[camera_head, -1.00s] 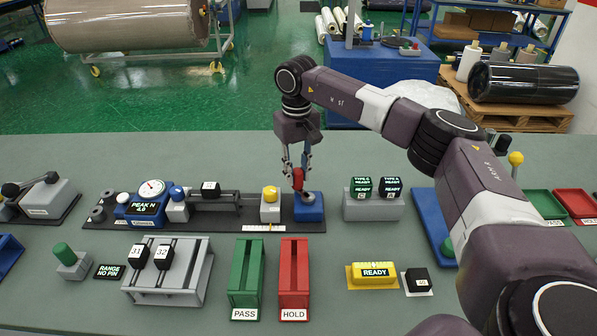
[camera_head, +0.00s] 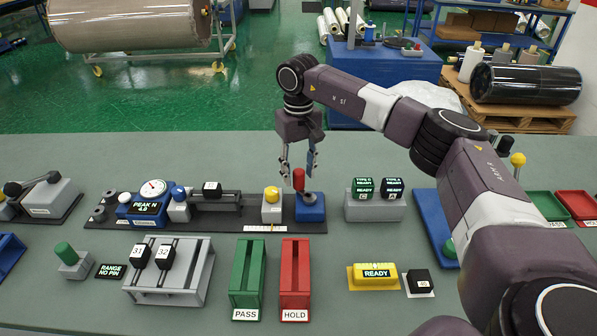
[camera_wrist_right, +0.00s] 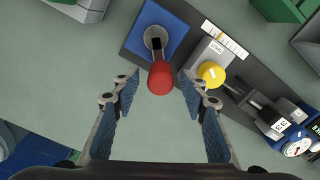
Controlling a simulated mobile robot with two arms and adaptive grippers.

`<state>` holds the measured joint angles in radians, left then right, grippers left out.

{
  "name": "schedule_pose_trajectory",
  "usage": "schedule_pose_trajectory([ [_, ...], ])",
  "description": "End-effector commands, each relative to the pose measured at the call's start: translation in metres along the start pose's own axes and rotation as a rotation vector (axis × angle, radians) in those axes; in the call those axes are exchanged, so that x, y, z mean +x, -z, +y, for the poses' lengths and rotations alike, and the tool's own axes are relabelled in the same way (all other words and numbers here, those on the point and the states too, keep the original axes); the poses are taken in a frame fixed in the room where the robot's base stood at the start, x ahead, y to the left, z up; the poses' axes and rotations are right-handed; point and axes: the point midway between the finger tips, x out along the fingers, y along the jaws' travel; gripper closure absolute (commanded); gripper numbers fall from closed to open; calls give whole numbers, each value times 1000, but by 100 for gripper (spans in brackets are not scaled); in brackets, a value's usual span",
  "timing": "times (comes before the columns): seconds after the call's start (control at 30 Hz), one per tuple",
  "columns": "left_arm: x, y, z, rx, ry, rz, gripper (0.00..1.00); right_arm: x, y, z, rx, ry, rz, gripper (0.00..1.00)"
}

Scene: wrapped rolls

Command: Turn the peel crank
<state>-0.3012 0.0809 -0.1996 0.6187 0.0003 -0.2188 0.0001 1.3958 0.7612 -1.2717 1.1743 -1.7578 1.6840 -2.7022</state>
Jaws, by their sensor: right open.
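The peel crank has a red upright handle (camera_head: 298,179) on a dark arm over a blue block (camera_head: 309,207), at the right end of the dark peel fixture. My right gripper (camera_head: 298,180) is open, its fingers on either side of the red handle or just above it. In the right wrist view the red handle (camera_wrist_right: 160,78) lies between the open fingertips (camera_wrist_right: 158,85), with clear gaps at both sides. The crank hub (camera_wrist_right: 155,38) sits on the blue block. My left gripper is not in view.
A grey block with a yellow knob (camera_head: 271,195) stands just left of the crank. A gauge with a PEAK N display (camera_head: 146,208) is at the fixture's left end. Green PASS (camera_head: 247,280) and red HOLD (camera_head: 295,280) trays lie in front. A grey stand with displays (camera_head: 375,208) is at right.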

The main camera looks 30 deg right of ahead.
Motion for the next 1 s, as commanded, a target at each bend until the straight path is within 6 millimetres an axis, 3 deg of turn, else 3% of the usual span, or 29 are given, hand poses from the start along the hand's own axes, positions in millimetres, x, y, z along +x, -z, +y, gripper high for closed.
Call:
schedule_pose_trajectory([
  [0.53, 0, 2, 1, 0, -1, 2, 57, -102, 1, 0, 0, 1, 4, 60],
  [0.7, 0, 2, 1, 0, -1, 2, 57, -115, 1, 0, 1, 1, 3, 60],
  [1.0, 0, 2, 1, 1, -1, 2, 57, -117, 0, 0, 0, 1, 2, 60],
])
